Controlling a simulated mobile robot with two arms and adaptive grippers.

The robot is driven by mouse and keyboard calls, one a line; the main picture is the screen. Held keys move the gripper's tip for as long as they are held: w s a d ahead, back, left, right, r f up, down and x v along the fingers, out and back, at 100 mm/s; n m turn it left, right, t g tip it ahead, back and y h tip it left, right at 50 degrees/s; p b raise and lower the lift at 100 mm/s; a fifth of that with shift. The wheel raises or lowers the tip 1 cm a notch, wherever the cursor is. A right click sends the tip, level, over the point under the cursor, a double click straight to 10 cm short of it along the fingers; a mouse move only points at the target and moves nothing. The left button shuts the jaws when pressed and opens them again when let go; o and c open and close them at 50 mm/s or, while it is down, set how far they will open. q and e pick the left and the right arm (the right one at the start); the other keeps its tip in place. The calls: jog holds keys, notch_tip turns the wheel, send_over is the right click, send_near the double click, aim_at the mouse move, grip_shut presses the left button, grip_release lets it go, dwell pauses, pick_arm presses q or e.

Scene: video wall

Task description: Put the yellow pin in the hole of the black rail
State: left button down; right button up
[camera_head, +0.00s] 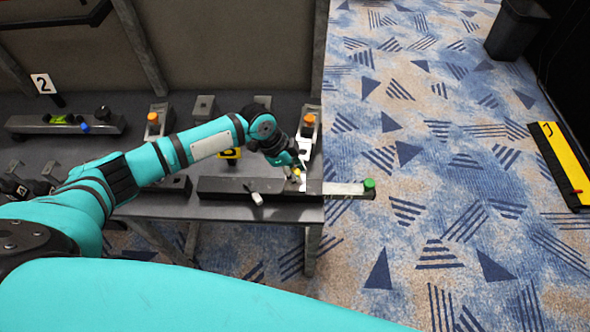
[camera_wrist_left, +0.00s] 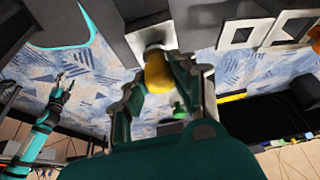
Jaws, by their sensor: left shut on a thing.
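The yellow pin (camera_wrist_left: 158,72) is between the fingers of my left gripper (camera_wrist_left: 160,88) in the left wrist view. A small bit of yellow (camera_head: 297,172) shows at the fingertips in the head view. The left gripper (camera_head: 298,176) is shut on the pin, over the black rail (camera_head: 228,188) at the table's front edge. The pin's far end is against or in a pale fitting (camera_wrist_left: 150,38); I cannot tell which. The rail's hole is not clearly visible. My right gripper (camera_wrist_left: 64,84) shows small in the left wrist view; its fingers are too small to judge.
A green knob (camera_head: 369,183) is on the rail's right end, past the table corner. A white upright bracket (camera_head: 304,155) stands close behind the gripper. A yellow and black strip (camera_head: 566,160) lies on the floor at right.

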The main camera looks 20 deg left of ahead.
pick_arm(q)
jog(key=shift+f, duration=0.45)
jog(key=c, duration=0.5)
grip_release()
jog(key=shift+r, duration=0.1)
notch_tip(320, 180, up, 7)
jog(key=p, duration=0.6)
dwell(1.0)
